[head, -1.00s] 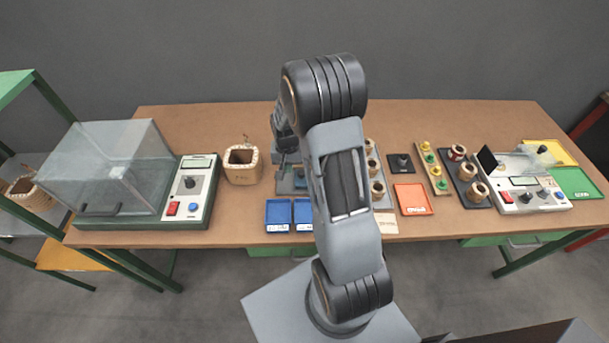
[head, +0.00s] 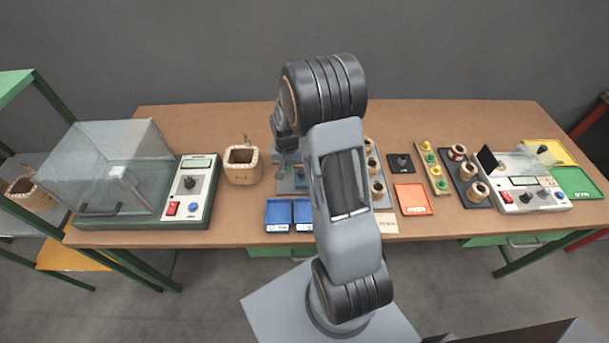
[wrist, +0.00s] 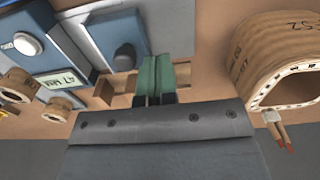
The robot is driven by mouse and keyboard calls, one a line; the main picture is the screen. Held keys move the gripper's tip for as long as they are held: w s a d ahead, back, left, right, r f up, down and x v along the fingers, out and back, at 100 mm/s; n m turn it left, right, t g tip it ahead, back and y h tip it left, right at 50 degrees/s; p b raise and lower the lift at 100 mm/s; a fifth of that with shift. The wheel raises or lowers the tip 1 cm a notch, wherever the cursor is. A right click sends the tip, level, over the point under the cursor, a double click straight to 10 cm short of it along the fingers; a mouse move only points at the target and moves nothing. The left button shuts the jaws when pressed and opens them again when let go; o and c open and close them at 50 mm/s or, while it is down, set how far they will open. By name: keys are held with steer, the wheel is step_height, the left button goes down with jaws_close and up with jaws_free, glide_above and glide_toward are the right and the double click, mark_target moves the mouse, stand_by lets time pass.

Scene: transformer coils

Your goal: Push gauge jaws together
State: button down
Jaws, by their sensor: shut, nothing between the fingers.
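A large wooden coil (wrist: 285,65) stands close to the right of my gripper in the wrist view. Small coils (wrist: 60,103) lie at left. In the head view, blue trays (head: 278,215) sit in front and a glass-covered tester (head: 120,180) stands left.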

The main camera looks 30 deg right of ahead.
steer(key=shift+f+b, duration=0.95)
steer(key=shift+f, duration=0.35)
steer(key=shift+s+d, duration=0.1)
steer(key=shift+s+d, duration=0.5)
steer(key=shift+d, duration=0.4)
steer(key=shift+s+d, duration=0.5)
steer(key=shift+d, duration=0.35)
steer(key=shift+s+d, duration=0.5)
steer(key=shift+d, duration=0.4)
steer(key=shift+w+a, duration=0.15)
steer(key=shift+a, duration=0.05)
steer(key=shift+w+a+r, duration=0.1)
steer(key=shift+w+a, duration=0.1)
steer(key=shift+a, duration=0.15)
step_height(320, 180, up, 7)
steer(key=p, duration=0.4)
steer(key=shift+p, duration=0.35)
